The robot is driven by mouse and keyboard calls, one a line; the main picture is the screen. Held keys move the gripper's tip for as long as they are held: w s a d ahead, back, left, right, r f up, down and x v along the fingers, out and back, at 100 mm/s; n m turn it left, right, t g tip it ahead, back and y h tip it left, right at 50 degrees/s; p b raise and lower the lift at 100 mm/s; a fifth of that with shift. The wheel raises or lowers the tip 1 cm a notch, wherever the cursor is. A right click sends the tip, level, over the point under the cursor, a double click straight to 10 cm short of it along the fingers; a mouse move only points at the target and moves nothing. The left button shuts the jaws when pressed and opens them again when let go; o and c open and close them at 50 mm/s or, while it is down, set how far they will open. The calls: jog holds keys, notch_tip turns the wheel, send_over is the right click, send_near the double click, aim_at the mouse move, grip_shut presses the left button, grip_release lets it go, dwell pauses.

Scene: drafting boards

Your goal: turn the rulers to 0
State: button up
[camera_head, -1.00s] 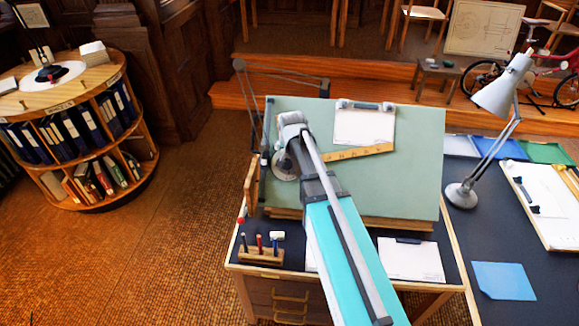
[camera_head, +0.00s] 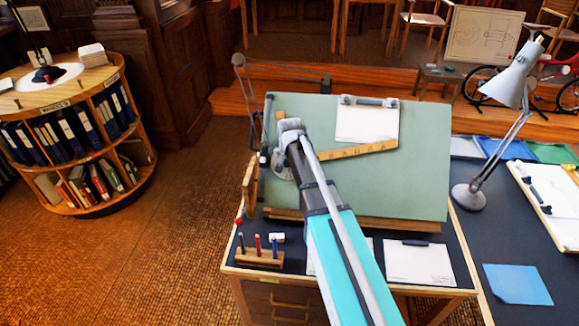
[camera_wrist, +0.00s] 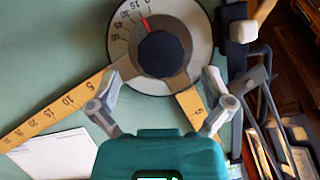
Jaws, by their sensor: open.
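The drafting head is a round pale dial (camera_wrist: 202,22) with a dark central knob (camera_wrist: 160,54) and a red mark near its small numbers; the exact reading is unclear. A long yellow ruler (camera_wrist: 55,108) runs down-left from it in the wrist view, and a short length of the second ruler (camera_wrist: 190,104) shows at lower right. In the head view the long ruler (camera_head: 362,151) slopes up to the right across the green board (camera_head: 400,185). My gripper (camera_wrist: 160,84) is open, its fingers on either side just below the knob; contact is unclear. In the head view my gripper (camera_head: 288,150) partly hides the dial.
A paper sheet (camera_head: 366,124) is clipped at the board's top. A grey desk lamp (camera_head: 512,80) stands right. Jointed linkage bars (camera_head: 290,72) pass behind the board.

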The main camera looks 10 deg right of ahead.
aim_at(287, 161)
jog(key=shift+b+x, duration=1.35)
jog(key=shift+x, duration=0.45)
jog(key=c, duration=1.3)
jog(key=shift+m+t+y+b, duration=0.3)
jog(key=shift+m+t+y, duration=0.1)
jog(key=shift+m, duration=0.9)
jog(key=o, duration=1.3)
